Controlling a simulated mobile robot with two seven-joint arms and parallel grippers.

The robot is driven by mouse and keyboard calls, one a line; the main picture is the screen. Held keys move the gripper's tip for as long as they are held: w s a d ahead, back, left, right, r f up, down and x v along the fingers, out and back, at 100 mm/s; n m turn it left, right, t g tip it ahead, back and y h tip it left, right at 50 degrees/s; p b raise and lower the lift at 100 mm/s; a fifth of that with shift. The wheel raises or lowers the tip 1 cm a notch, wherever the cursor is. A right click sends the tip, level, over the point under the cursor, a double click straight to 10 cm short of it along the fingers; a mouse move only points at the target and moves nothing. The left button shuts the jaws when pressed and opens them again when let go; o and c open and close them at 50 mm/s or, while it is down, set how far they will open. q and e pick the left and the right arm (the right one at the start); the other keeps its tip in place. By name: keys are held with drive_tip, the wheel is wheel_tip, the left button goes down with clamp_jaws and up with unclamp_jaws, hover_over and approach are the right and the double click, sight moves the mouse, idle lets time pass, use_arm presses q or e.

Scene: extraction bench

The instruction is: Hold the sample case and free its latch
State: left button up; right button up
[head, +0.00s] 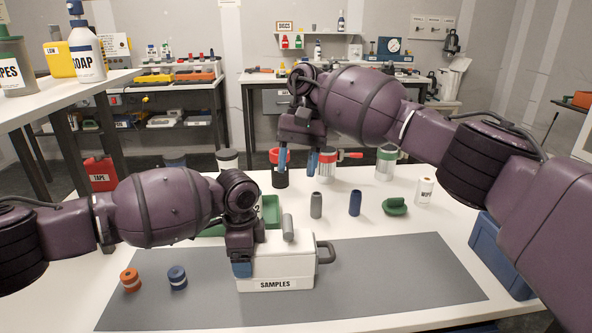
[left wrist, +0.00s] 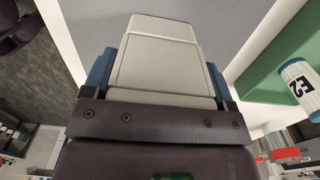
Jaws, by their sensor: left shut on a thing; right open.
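The white sample case (head: 290,269), labelled SAMPLES, stands on the grey mat with a dark handle (head: 326,252) on its right side. A grey rounded piece (head: 288,228) shows upright at its top; I cannot tell whether this is the latch. My left gripper (head: 241,268) is shut on the case at its left end. In the left wrist view, blue fingers of my left gripper (left wrist: 160,75) lie on both sides of the pale case (left wrist: 160,62). My right gripper (head: 312,161) is open and empty, raised above the table behind the case.
An orange spool (head: 130,280) and a blue spool (head: 177,277) sit left on the mat (head: 400,275). Behind the case are a green tray (head: 271,211), grey cylinder (head: 316,205), blue cylinder (head: 355,203) and green item (head: 395,207). The mat right of the handle is clear.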

use_arm(q)
drive_tip(key=o, duration=1.1)
